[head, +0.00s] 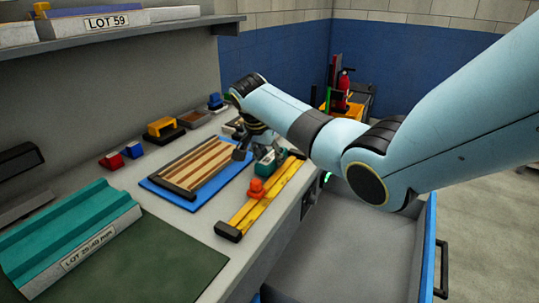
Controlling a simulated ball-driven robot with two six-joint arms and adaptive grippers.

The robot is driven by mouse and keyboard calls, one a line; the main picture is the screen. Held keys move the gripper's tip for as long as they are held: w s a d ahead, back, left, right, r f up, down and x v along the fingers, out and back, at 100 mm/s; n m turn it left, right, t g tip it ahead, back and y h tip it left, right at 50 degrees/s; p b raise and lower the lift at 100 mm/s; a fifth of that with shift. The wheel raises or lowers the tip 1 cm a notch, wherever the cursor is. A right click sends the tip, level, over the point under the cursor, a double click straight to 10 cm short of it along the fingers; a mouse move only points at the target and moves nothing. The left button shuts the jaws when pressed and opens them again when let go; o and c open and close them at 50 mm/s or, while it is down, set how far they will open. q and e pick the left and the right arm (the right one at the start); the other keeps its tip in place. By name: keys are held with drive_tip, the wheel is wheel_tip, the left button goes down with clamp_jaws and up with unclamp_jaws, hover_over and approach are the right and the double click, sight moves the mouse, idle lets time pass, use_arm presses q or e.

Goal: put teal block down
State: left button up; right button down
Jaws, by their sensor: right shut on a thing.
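A teal block (268,164) is at the far end of the bench, between the blue mat (162,193) and a yellow bar. My right gripper (263,153) reaches in from the right and is shut on the teal block, which sits below its dark fingers. The block is low over the bench; I cannot tell whether it touches the surface. A striped wooden panel (205,165) with dark ends lies on the blue mat, left of the gripper. My left gripper is not in view.
A yellow bar (270,196) with an orange piece (256,188) lies along the bench's front edge. Teal ribbed panels (60,232) and a dark green mat (150,265) are at left. Small red (111,161) and blue (133,150) blocks stand behind. An open drawer (340,245) is below.

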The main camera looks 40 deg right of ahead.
drive_tip(key=shift+f, duration=0.35)
drive_tip(key=c, duration=0.8)
unclamp_jaws()
drive_tip(key=shift+r, duration=0.1)
drive_tip(key=shift+r, duration=0.25)
drive_tip(key=v, duration=1.2)
drive_tip(key=shift+r+p, duration=0.3)
drive_tip(key=shift+p, duration=0.05)
drive_tip(key=shift+a, duration=0.1)
